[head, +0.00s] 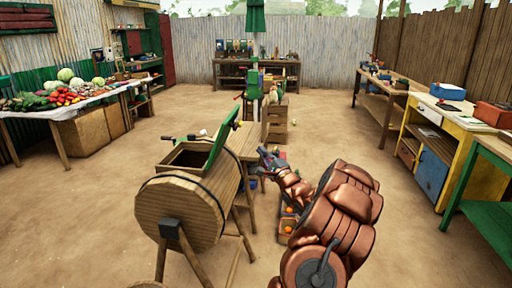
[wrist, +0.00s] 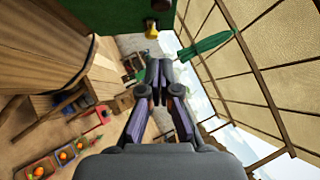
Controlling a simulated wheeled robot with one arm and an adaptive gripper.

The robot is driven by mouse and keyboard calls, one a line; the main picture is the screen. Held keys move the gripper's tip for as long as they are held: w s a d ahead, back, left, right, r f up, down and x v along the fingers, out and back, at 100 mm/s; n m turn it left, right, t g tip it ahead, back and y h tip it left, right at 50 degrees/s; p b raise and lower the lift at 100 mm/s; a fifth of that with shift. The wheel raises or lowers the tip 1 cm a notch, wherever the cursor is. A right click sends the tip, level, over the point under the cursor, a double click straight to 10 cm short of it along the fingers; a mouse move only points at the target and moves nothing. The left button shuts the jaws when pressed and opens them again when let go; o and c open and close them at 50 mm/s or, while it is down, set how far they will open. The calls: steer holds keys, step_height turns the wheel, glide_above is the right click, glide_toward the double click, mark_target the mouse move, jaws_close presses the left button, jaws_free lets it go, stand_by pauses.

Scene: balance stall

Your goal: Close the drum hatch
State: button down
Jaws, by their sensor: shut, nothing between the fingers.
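The wooden drum (head: 180,212) lies on its side on a wooden stand, at the centre left of the head view. Its green hatch (head: 221,142) stands raised and tilted above the square opening (head: 187,157), so the hatch is open. A yellow knob (wrist: 151,33) shows on the green hatch at the top of the wrist view (wrist: 110,15). My gripper (head: 265,157) is right of the drum and hatch, apart from them. In the wrist view my gripper's fingers (wrist: 158,70) are together and empty, with the hatch above and left of them.
A small wooden table (head: 244,143) stands just behind the drum. Crates with orange fruit (head: 288,222) sit on the ground beneath my arm. A produce table (head: 60,108) is far left; a yellow and blue workbench (head: 440,135) is at right.

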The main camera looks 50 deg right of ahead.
steer(key=w+r+p, duration=0.3)
steer(key=w+r, duration=0.1)
steer(key=w, duration=0.7)
steer(key=shift+w+r+p, duration=0.15)
steer(key=shift+r+p, duration=0.05)
steer(key=shift+p, duration=0.1)
